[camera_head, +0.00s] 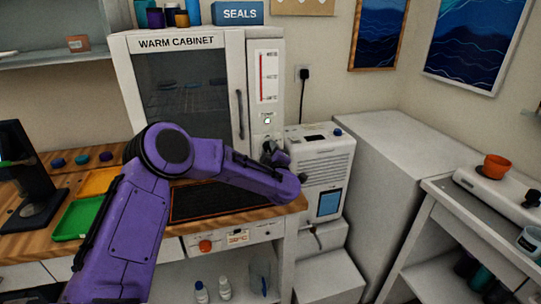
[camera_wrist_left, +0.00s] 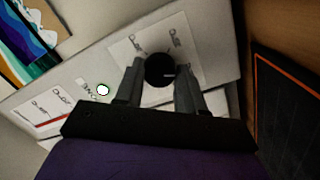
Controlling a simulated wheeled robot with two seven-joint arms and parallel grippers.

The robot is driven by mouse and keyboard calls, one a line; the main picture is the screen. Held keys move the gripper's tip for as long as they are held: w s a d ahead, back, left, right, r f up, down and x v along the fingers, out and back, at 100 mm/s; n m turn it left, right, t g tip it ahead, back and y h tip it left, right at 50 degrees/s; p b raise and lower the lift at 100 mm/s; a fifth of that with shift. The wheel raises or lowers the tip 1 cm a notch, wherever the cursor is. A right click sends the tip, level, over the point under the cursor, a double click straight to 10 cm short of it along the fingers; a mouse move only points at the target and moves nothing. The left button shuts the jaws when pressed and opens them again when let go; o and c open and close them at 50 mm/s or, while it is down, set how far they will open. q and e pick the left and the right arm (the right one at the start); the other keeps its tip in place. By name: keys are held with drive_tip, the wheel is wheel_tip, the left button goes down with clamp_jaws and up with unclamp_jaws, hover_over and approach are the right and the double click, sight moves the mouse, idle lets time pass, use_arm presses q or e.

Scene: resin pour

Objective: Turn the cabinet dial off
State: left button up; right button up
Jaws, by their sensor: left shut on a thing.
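The warm cabinet (camera_head: 190,95) stands at the back of the wooden bench, its glass door closed. Its right-hand panel (camera_head: 265,65) carries a red gauge and a small lit power light (camera_head: 267,121). My left gripper (camera_head: 271,150) is at the lower part of this panel. In the left wrist view, the round black dial (camera_wrist_left: 160,69) sits between the fingertips of my left gripper (camera_wrist_left: 159,82), which is shut on it. A short pale mark shows on the dial, and the label around it is partly hidden and upside down. My right gripper is in neither view.
A white machine (camera_head: 320,165) with a screen stands close to the right of the cabinet. A dark mat (camera_head: 215,200) with an orange edge lies below my forearm.

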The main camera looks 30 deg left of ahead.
use_arm(q)
drive_tip(key=n+b, duration=0.4)
drive_tip(key=b, duration=0.1)
drive_tip(key=n+y+b, duration=0.1)
drive_tip(key=n+b, duration=0.3)
drive_tip(key=b, duration=0.1)
drive_tip(key=f+n+b, duration=0.1)
drive_tip(key=n+b, duration=0.4)
drive_tip(key=shift+y+b, duration=0.3)
drive_tip(key=shift+b, duration=0.05)
drive_tip(key=n+b, duration=0.6)
drive_tip(key=n+g+b, duration=0.1)
drive_tip(key=n+b, duration=0.6)
drive_tip(key=shift+w+d+r+g+y, duration=0.1)
drive_tip(key=shift+r+g+y, duration=0.05)
drive_tip(key=shift+g+y, duration=0.2)
drive_tip(key=n+b, duration=0.3)
drive_tip(key=n, duration=0.1)
drive_tip(key=n+g+b, duration=0.1)
drive_tip(key=n+b, duration=0.2)
drive_tip(key=n, duration=0.1)
drive_tip(key=shift+r+n, duration=0.15)
drive_tip(key=shift+n, duration=0.25)
drive_tip(key=n+b, duration=0.1)
drive_tip(key=n, duration=0.3)
drive_tip(key=shift+r+b, duration=0.1)
drive_tip(key=shift+b, duration=0.25)
drive_tip(key=shift+r+n+h+b, duration=0.15)
drive_tip(key=shift+n+h+b, duration=0.4)
drive_tip(key=shift+n, duration=1.35)
